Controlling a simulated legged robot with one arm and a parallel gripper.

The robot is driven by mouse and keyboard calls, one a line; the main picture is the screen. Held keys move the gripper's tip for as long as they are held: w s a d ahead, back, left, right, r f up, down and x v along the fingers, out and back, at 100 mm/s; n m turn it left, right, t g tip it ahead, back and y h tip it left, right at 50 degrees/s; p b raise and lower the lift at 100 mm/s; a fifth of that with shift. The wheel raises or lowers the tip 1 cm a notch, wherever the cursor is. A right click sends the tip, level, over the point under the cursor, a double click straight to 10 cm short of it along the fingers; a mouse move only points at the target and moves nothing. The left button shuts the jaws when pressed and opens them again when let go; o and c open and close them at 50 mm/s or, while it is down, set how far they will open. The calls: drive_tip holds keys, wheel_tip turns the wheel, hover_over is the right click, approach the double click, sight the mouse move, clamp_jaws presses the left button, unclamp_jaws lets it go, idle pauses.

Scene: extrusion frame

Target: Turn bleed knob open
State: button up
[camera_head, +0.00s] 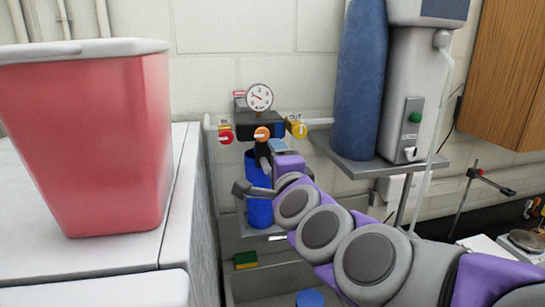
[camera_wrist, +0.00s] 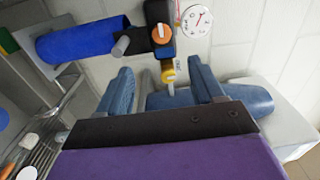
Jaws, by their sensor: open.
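A filter unit with a black head (camera_head: 262,122) and a blue canister (camera_head: 259,205) hangs on the wall in the head view. Its head carries a red knob (camera_head: 226,136) on the left, an orange knob (camera_head: 262,134) in front and a yellow knob (camera_head: 298,129) on the right by an OUT label. I cannot read which is the bleed knob. Contact is not visible.
A round gauge (camera_head: 259,97) tops the head. A tall blue tank (camera_head: 360,85) and a grey unit (camera_head: 408,95) stand on a shelf (camera_head: 375,167) at the right. A red bin (camera_head: 90,130) sits on a white cabinet at the left. A sponge (camera_head: 245,260) lies below.

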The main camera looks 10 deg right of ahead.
drive_tip(key=shift+s+f, duration=0.1)
drive_tip(key=shift+s, duration=0.7)
